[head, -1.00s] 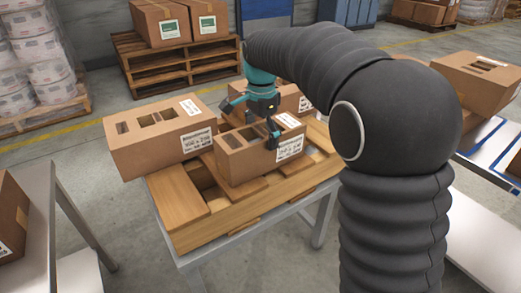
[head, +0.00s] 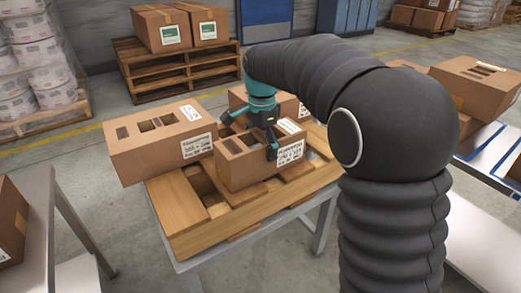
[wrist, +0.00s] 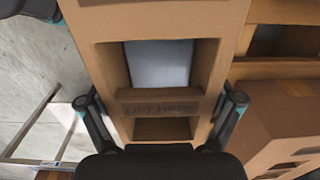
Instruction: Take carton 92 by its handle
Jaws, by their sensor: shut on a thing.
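A brown carton (head: 245,170) with top openings and a white label is at the right front of the wooden pallet; its number is too small to read. In the wrist view its "LIFT HERE" bar (wrist: 160,107) crosses between two openings. My gripper (head: 248,143) is over this carton, fingers pointing down. In the wrist view my gripper (wrist: 161,118) has one finger at each outer side wall, level with the bar, so it is shut across the carton's body rather than around the bar alone. I cannot tell whether the carton's underside touches the pallet.
A similar carton (head: 150,158) stands close on the left, another (head: 237,97) behind. The wooden pallet (head: 180,235) lies on a grey table. A pallet with two cartons (head: 158,32) stands behind. Side tables flank the work table.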

